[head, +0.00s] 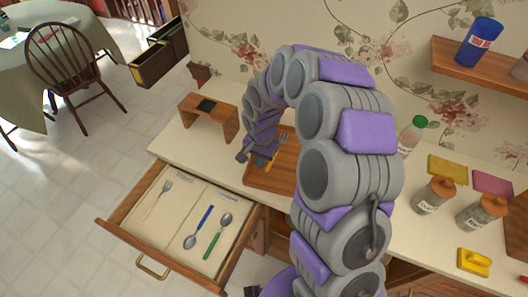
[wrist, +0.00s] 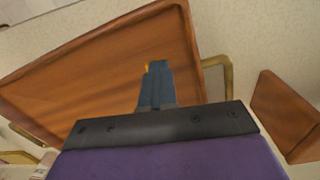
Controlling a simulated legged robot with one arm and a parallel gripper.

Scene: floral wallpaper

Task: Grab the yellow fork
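The yellow fork (head: 271,163) is on or just above the wooden tray (head: 264,178) on the counter in the head view. Its yellow handle is partly covered by my gripper, and its grey tines show beyond. My gripper (head: 257,155) is down at the tray, right beside the fork's handle. In the wrist view, the grey-blue fingers (wrist: 157,85) point over the brown tray (wrist: 110,70), with a sliver of yellow at their tip. I cannot tell whether the fingers are around the fork or only beside it.
An open drawer (head: 127,234) below the counter holds a fork (head: 158,197), a blue-handled spoon (head: 199,227) and a green-handled spoon (head: 217,236). A small wooden stand (head: 222,116) is left of the tray. Jars (head: 433,194), sponges (head: 447,168) and a green-capped bottle (head: 411,135) stand right.

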